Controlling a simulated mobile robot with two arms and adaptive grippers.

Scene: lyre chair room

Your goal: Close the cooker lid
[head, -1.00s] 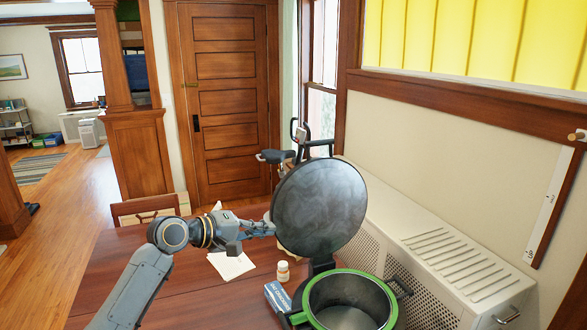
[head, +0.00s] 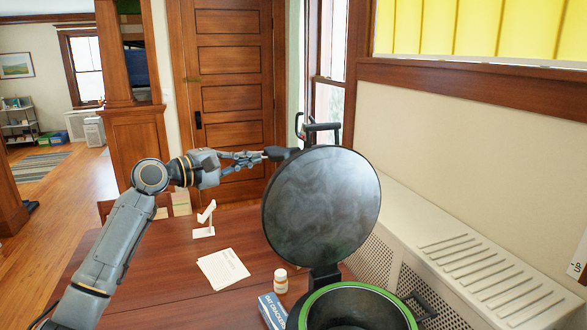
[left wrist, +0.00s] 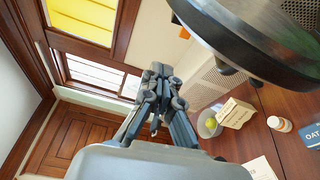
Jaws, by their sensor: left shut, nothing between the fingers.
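The cooker (head: 407,316) stands at the front right of the table with a green rim and a dark open inside. Its round dark lid (head: 322,205) stands raised, nearly upright, on the hinge at the cooker's back. The lid's edge also shows at the top right of the left wrist view (left wrist: 262,45). My left gripper (head: 262,156) is shut and empty, in the air by the lid's upper left edge; I cannot tell if it is beside or behind it. Its closed fingers show in the left wrist view (left wrist: 158,75), apart from the lid. My right gripper is not in view.
A pill bottle (head: 281,281), a blue cracker box (head: 271,310), papers (head: 222,268) and a white stand (head: 205,222) are on the table (head: 170,270). A bowl (left wrist: 207,127) and a tan box (left wrist: 236,113) show in the left wrist view. A radiator cover (head: 460,265) borders the right.

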